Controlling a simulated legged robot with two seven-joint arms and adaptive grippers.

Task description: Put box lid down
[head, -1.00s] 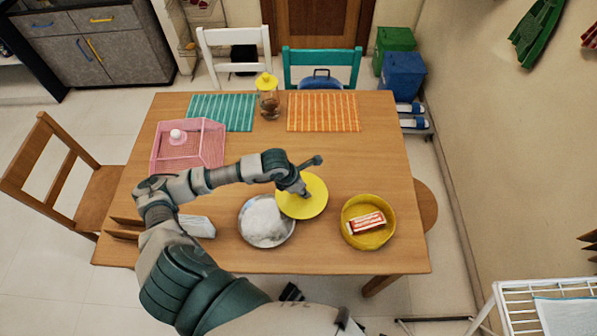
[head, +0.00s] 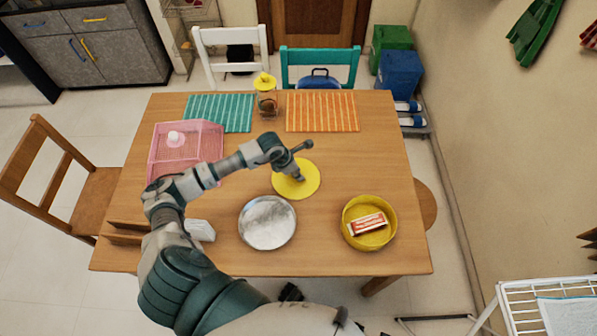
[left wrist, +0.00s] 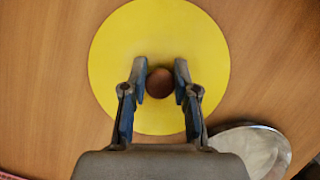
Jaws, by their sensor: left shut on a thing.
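The flat round yellow lid (head: 287,187) is near the middle of the table, just behind the metal dish (head: 267,222). My left gripper (head: 300,180) is over the lid, shut on its small brown knob. In the left wrist view the knob (left wrist: 160,83) sits between the two fingers, with the lid (left wrist: 160,35) lying flat below. I cannot tell whether the lid touches the tabletop. The round yellow box (head: 370,245) stands uncovered to the right, with a red and white packet (head: 368,223) inside. My right gripper is not in view.
The wooden table (head: 350,165) is bare around the lid's right side. A pink mesh basket (head: 185,155) stands at the left. A yellow-topped jar (head: 267,103) and two striped mats, teal (head: 218,113) and orange (head: 322,111), are at the back.

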